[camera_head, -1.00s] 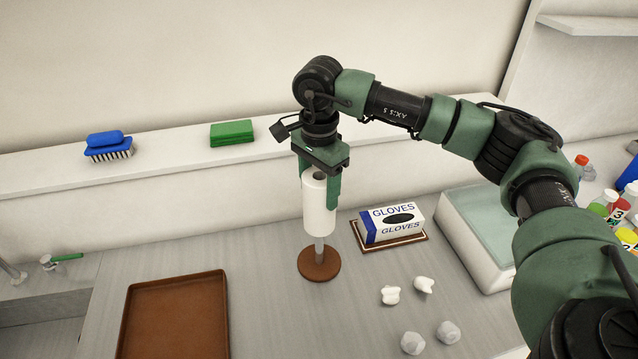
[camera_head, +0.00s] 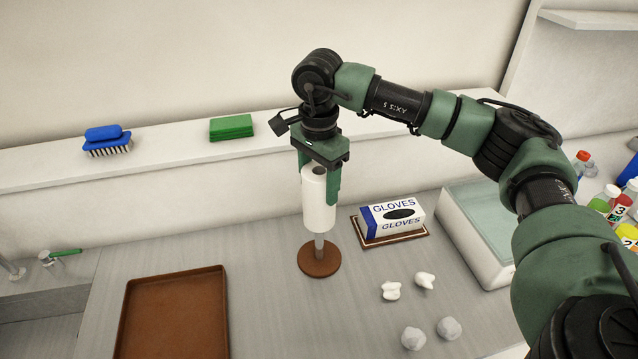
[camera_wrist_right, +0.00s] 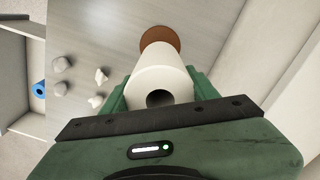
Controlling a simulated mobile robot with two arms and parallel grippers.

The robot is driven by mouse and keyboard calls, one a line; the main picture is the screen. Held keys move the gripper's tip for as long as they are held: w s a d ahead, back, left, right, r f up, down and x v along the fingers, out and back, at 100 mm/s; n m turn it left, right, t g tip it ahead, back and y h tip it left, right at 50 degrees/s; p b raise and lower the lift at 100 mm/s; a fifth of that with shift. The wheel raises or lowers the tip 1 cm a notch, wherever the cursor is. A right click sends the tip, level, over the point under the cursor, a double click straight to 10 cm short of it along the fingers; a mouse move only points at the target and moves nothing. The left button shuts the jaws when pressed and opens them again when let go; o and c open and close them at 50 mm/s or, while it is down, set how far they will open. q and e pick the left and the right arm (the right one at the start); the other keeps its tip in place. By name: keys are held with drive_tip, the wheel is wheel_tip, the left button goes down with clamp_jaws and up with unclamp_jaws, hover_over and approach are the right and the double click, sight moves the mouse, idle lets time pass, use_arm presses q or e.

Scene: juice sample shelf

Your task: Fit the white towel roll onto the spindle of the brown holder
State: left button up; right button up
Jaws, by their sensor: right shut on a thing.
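The white towel roll (camera_head: 319,205) is upright in my right gripper (camera_head: 319,190), which is shut on it with a green finger at each side. The brown holder has a round base (camera_head: 319,261) on the counter and a pale spindle (camera_head: 319,244), whose lower part shows between the roll and the base. The roll stands in line above the base, clear of it. The spindle's upper part is hidden, and I cannot tell how far it is inside the roll. The right wrist view shows the roll's dark open core (camera_wrist_right: 160,98). My left gripper is not in view.
A gloves box (camera_head: 393,218) on a brown mat stands right of the holder. Several white and grey lumps (camera_head: 413,338) lie in front of it. A brown tray (camera_head: 135,320) is at the left. A ledge behind carries a blue brush (camera_head: 105,135) and green sponge (camera_head: 231,127).

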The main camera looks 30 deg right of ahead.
sight(319, 205)
drive_tip(key=shift+f+b, duration=2.7)
drive_tip(key=shift+f, duration=0.45)
idle(0.3)
drive_tip(key=shift+f+b, duration=2.85)
drive_tip(key=shift+f, duration=0.35)
idle(0.4)
drive_tip(key=shift+f+b, duration=0.45)
drive_tip(key=shift+b, duration=0.1)
drive_tip(key=o, duration=1.7)
drive_tip(key=shift+c, duration=0.2)
